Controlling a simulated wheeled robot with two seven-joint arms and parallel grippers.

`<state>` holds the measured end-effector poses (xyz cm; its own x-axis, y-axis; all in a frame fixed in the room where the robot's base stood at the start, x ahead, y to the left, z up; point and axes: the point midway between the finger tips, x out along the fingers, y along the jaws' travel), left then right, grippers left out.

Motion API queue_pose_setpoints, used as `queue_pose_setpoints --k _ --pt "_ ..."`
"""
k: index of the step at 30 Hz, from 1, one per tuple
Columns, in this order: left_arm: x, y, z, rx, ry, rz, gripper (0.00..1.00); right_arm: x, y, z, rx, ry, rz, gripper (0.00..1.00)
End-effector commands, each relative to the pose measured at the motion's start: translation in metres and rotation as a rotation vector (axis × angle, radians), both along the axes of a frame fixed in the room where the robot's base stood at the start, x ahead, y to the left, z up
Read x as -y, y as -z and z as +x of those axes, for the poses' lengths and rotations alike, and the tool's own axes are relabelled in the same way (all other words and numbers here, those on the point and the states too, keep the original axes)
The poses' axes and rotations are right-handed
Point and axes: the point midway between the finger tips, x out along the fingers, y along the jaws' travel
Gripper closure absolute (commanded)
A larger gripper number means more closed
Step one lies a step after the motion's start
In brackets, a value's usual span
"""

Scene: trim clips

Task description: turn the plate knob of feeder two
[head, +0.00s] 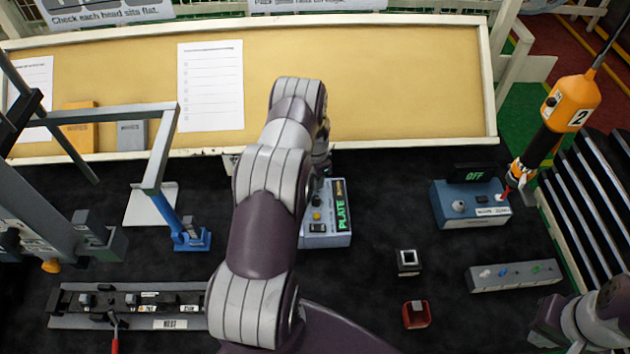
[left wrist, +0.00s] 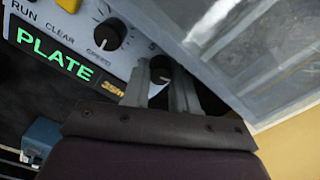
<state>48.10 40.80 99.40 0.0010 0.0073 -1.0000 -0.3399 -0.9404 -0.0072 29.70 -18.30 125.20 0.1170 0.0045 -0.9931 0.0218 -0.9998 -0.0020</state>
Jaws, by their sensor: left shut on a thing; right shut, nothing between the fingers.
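The grey-blue feeder box with a green PLATE display (head: 325,217) stands at the middle of the dark table, partly hidden by my left arm. In the left wrist view, its panel (left wrist: 62,20) shows RUN, CLEAR and SPEED labels and a black speed knob (left wrist: 108,35). A second black knob (left wrist: 160,70) sits lower on the panel. My left gripper (left wrist: 160,82) has one finger on each side of it and is shut on it. My arm hides these fingers in the head view. My right gripper (head: 548,322) is at the lower right; its fingertips cannot be made out.
A blue box with an OFF display (head: 470,207) stands at the right, near an orange pendant marked 2 (head: 568,105). A grey button strip (head: 515,275), small black (head: 409,262) and red (head: 416,315) parts, and a nest fixture (head: 130,304) lie in front. A translucent cover (left wrist: 240,40) borders the panel.

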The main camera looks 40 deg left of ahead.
Motion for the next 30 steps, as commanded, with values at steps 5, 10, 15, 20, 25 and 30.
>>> queue_pose_setpoints --k 5,10,15,20,25,30 --pt "-0.001 0.005 0.001 0.004 0.151 0.002 1.00 0.000 0.027 0.000 0.000 0.000 0.000 1.00" --pt "-0.001 0.004 0.002 0.005 0.313 0.003 1.00 0.000 0.044 0.000 0.000 0.000 0.000 1.00" --pt "-0.001 0.004 0.001 0.004 0.471 0.002 1.00 0.000 0.059 0.000 0.000 0.000 0.000 1.00" --pt "-0.001 0.002 0.001 0.004 0.607 0.003 1.00 0.000 0.070 0.000 0.000 0.000 0.000 1.00" --pt "-0.001 0.001 0.001 0.004 0.725 0.003 1.00 0.000 0.078 0.000 0.000 0.000 0.000 1.00" --pt "-0.001 0.000 0.001 0.005 0.810 0.003 1.00 0.000 0.084 0.000 0.000 0.000 0.000 1.00"
